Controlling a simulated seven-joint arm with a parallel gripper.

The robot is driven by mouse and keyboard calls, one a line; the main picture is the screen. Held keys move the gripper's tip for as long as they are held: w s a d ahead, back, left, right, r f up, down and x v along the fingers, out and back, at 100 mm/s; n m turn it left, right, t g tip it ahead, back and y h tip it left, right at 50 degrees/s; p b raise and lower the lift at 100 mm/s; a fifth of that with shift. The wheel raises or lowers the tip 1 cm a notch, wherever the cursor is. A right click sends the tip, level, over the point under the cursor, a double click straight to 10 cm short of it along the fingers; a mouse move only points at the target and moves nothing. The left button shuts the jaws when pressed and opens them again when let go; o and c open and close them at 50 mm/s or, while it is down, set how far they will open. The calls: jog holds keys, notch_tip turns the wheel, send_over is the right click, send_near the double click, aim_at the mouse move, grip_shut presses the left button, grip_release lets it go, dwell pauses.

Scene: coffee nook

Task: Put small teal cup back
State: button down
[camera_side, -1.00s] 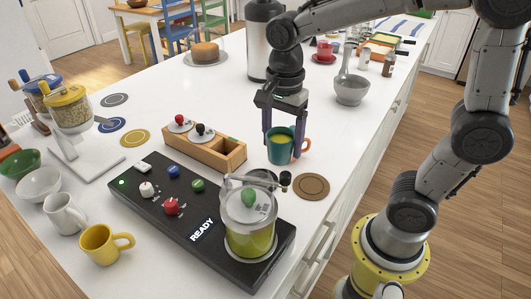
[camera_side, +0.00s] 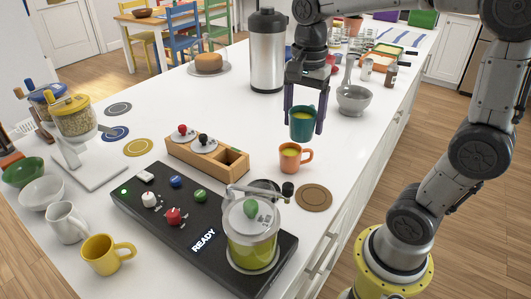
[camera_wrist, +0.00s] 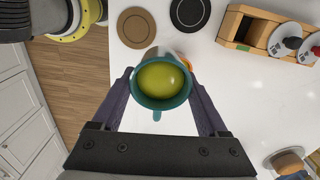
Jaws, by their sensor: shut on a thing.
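The small teal cup (camera_side: 302,125) is upright between the fingers of my gripper (camera_side: 304,118), held above the counter. In the wrist view the teal cup (camera_wrist: 160,104) shows yellow-green contents, its handle pointing toward the gripper body. My gripper is shut on it from both sides. An orange cup (camera_side: 291,162), also with yellow-green contents, stands on the counter below the teal cup in the side view. In the wrist view it is mostly hidden behind the teal cup.
A brown round mat (camera_side: 313,197) lies right of the glass jar (camera_side: 250,232) on the black console (camera_side: 150,215). A wooden box (camera_side: 207,152) with an empty compartment stands left of the orange cup. A steel flask (camera_side: 267,52) and grey mortar (camera_side: 354,100) stand farther back.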

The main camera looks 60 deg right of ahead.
jog(key=shift+w+d+f+m, duration=0.2)
jog(key=shift+d+f, duration=0.05)
jog(key=shift+d, duration=0.3)
jog(key=shift+w+d+f+m, duration=0.15)
jog(key=shift+d+f+m, duration=0.05)
jog(key=shift+d, duration=0.3)
jog(key=w+d+f, duration=0.1)
jog(key=w+f, duration=0.2)
jog(key=w, duration=0.1)
jog(key=w+d+f, duration=0.1)
jog(key=w+f, duration=0.2)
jog(key=w, duration=0.1)
jog(key=w+d+f, duration=0.1)
jog(key=w+f, duration=0.2)
jog(key=w, duration=0.2)
jog(key=shift+f, duration=0.2)
jog(key=shift+w+d+f, duration=0.1)
jog(key=shift+w+f, duration=0.05)
jog(key=shift+f, duration=1.6)
jog(key=shift+f, duration=0.1)
